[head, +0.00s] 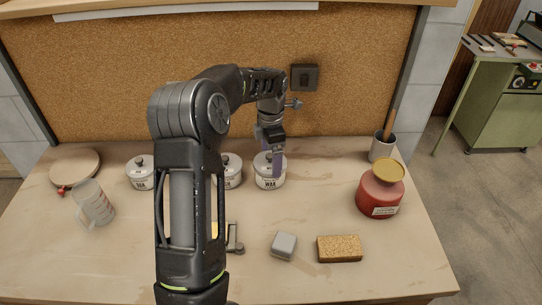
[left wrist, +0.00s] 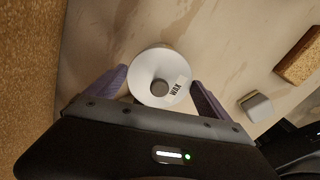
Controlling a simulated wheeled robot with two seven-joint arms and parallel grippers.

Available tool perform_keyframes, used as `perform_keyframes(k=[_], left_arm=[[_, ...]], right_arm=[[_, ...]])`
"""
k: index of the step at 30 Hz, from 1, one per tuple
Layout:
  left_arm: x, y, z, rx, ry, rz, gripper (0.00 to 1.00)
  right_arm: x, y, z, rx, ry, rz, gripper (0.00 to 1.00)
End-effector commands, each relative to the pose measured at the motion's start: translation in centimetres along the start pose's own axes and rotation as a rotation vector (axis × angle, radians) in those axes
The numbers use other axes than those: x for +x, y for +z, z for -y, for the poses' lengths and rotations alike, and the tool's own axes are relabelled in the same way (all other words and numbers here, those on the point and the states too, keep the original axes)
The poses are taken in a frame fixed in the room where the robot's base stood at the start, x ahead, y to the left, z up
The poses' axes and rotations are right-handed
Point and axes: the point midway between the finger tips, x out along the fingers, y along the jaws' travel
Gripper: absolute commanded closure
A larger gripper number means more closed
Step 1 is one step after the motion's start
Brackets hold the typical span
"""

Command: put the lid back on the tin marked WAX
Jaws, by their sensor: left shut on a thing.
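The tin marked WAX (head: 269,183) stands upright on the bench right of centre, a white tin with a dark-printed label. Its white round lid with a grey knob shows from above in the left wrist view (left wrist: 146,72), with WAX printed on it. The lid appears to sit on or just over the tin; I cannot tell whether it is fully seated. My left gripper (head: 271,158) points down over this tin. In the left wrist view its two purple fingers (left wrist: 160,82) are shut on opposite sides of the lid. My right gripper is not in view.
Two similar lidded tins, one at the left (head: 140,180) and one in the middle (head: 233,178), stand nearby. A measuring cup (head: 95,203), red jar (head: 380,192), grey block (head: 284,245), cork-coloured block (head: 340,249) and brush pot (head: 382,147) are around.

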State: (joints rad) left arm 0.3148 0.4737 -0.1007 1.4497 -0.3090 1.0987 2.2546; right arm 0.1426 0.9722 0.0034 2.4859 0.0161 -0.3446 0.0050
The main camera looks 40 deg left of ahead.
Motion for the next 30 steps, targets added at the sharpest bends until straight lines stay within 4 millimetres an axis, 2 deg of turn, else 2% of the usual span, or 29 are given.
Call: perform_keyframes(k=[11, 12, 15, 30], left_arm=[[0.03, 0.02, -0.01, 0.000, 0.000, 0.000, 0.47], [0.03, 0.02, -0.01, 0.000, 0.000, 0.000, 0.07], [0.03, 0.02, 0.00, 0.000, 0.000, 0.000, 0.00], [-0.49, 0.03, -0.01, 0.000, 0.000, 0.000, 0.00]], right_arm=[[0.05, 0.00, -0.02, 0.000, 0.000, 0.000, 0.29], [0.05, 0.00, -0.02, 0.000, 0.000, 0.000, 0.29], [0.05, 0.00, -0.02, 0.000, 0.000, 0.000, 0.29], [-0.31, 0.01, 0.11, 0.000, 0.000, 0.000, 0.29]])
